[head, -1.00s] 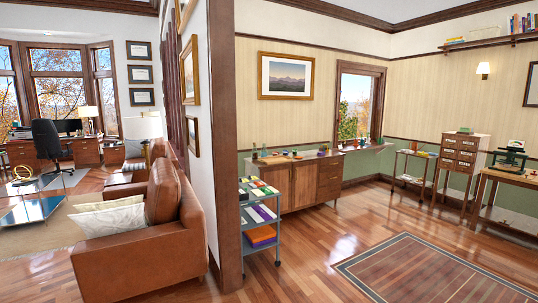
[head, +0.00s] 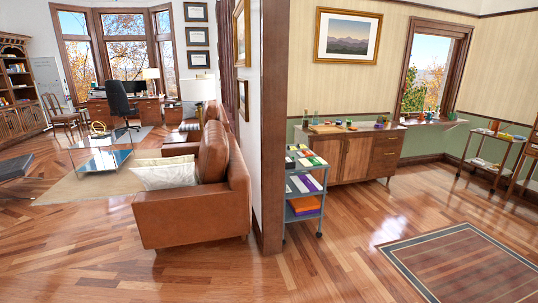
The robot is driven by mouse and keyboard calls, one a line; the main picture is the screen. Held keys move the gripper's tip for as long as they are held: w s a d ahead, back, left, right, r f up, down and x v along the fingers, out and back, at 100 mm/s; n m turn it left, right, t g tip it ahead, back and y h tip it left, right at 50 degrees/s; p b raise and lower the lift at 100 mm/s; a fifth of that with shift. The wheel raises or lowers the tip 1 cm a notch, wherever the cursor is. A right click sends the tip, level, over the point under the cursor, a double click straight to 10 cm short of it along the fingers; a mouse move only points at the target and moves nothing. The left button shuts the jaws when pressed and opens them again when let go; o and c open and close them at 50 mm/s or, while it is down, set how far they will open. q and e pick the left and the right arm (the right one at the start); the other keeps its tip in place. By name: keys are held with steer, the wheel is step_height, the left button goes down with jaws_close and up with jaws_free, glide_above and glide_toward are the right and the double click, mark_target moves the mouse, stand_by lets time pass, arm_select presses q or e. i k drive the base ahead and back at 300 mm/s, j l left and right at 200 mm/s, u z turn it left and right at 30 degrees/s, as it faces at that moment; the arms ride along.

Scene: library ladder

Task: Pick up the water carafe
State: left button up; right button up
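I cannot make out a water carafe for certain in the head view. Small bottles and jars stand on top of the wooden sideboard (head: 358,158) under the landscape picture, too small to identify. A low glass coffee table (head: 103,160) in the left room carries a small gold-coloured object (head: 98,128). Neither of my grippers shows in this view.
A brown leather sofa (head: 190,213) stands left of the dividing wall's wooden post (head: 273,150). A grey trolley (head: 304,196) with several coloured items stands just right of the post. A bordered rug (head: 465,262) lies at the right. The wooden floor in front is clear.

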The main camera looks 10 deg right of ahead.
mark_target(315, 119)
steer(key=i+l+z, duration=0.65)
steer(key=i, duration=0.3)
steer(key=i+l+z, duration=0.2)
steer(key=i+z, duration=0.15)
steer(key=i, duration=0.2)
steer(key=i+z, duration=0.35)
steer(key=i, duration=0.15)
steer(key=i+z, duration=0.2)
steer(key=i, duration=0.95)
steer(key=i+j+z, duration=0.15)
steer(key=i, duration=1.05)
steer(key=i+u, duration=0.3)
steer(key=i+l+u, duration=0.15)
steer(key=i+u, duration=0.2)
steer(key=i, duration=0.15)
steer(key=i+l+u, duration=0.3)
steer(key=i+j, duration=0.05)
steer(key=j, duration=0.05)
